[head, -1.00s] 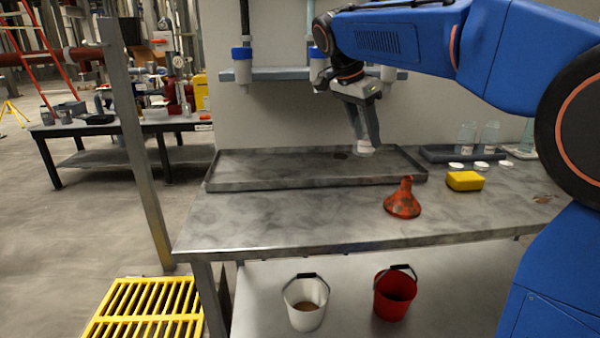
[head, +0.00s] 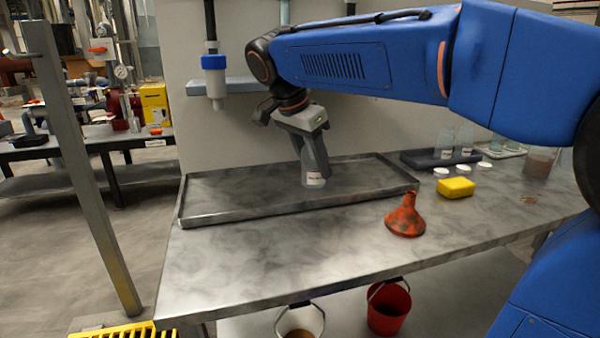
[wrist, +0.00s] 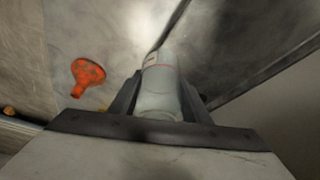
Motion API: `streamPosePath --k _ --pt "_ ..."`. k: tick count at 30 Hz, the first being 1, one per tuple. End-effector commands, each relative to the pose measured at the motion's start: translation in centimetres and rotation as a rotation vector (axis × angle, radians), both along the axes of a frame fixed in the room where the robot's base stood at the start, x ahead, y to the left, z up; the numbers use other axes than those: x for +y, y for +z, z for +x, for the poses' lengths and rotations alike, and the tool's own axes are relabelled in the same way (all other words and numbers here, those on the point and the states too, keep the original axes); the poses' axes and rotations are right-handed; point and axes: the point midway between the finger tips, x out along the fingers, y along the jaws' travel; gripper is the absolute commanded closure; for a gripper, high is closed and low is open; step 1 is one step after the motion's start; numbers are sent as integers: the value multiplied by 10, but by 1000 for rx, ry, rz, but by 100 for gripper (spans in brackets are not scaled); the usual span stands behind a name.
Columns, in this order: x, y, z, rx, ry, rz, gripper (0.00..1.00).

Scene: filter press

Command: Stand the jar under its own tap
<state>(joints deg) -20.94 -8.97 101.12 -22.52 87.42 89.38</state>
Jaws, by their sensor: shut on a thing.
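My gripper (head: 312,160) is shut on a clear jar (head: 314,180) with a white label. The jar is upright, low over or on the grey tray (head: 230,205); I cannot tell if it touches the tray floor. In the wrist view the jar (wrist: 160,88) sits between the two fingers, blurred. The label text is too small to read. One tap (head: 215,80), with a blue collar and pale body, hangs under the wall shelf left of my gripper. Other taps are hidden behind my arm.
White lids (head: 441,172) and a dark tray with clear jars (head: 447,143) are behind. A red bucket (head: 388,308) is below. The tray's left part is clear.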

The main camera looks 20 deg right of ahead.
Motion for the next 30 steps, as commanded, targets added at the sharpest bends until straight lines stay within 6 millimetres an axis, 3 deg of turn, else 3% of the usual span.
streamPosePath --k 3,9,30 --pt "0 -13 24 3 -1 -1 79" --pt "0 -28 54 1 -2 -1 79" --pt "0 -61 103 0 0 0 79"
